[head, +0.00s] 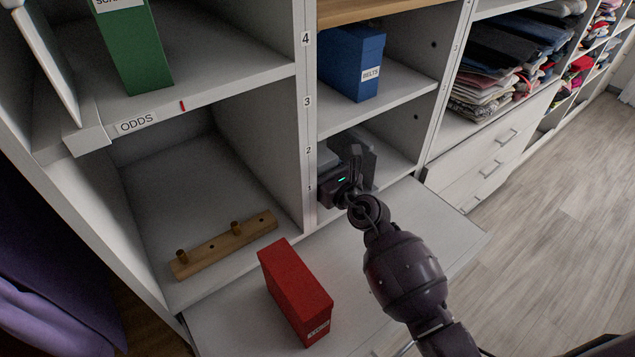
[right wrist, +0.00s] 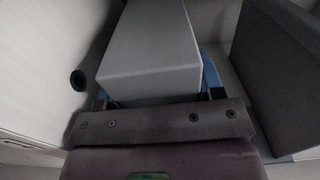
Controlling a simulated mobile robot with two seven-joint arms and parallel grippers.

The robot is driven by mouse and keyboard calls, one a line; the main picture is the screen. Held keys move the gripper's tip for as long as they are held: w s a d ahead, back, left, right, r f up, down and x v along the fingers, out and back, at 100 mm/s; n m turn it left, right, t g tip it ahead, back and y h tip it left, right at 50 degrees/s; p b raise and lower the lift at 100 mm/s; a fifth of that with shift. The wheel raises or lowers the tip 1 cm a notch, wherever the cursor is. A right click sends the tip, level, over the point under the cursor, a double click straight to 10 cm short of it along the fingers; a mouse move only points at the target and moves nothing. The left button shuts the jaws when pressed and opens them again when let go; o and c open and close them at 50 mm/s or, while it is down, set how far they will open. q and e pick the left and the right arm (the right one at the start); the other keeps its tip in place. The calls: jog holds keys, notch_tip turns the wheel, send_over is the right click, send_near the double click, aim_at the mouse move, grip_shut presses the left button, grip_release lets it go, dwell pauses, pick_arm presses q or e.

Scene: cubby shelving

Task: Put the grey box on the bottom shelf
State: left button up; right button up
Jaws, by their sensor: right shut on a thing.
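The grey box (right wrist: 150,52) is between the fingers of my right gripper (right wrist: 158,88) in the right wrist view, with blue pads at its sides. The gripper is shut on it. In the head view my right gripper (head: 346,172) reaches into the lowest compartment of the right column, whose shelf board (head: 395,165) shows beside it. The gripper hides most of the box there, and I cannot tell whether the box touches the board. My left gripper is not in view.
A dark box-like thing (right wrist: 280,70) stands close on the right in the wrist view. A blue box (head: 350,62) stands on the shelf above. A red box (head: 295,292) rests on the lower white surface, near a wooden peg rail (head: 225,245). A divider post (head: 307,120) is left of the gripper.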

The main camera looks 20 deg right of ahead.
notch_tip(320, 180, down, 5)
jog(key=b, duration=0.2)
jog(key=shift+s+r+b, duration=0.1)
jog(key=shift+r+b, duration=0.05)
jog(key=shift+b, duration=0.15)
jog(key=shift+f, duration=0.25)
jog(key=shift+w+r, duration=0.1)
jog(key=shift+w, duration=0.15)
jog(key=shift+r, duration=0.25)
jog(key=shift+f, duration=0.15)
jog(key=o, duration=0.6)
jog(key=shift+a+f, duration=0.1)
jog(key=shift+o, duration=0.8)
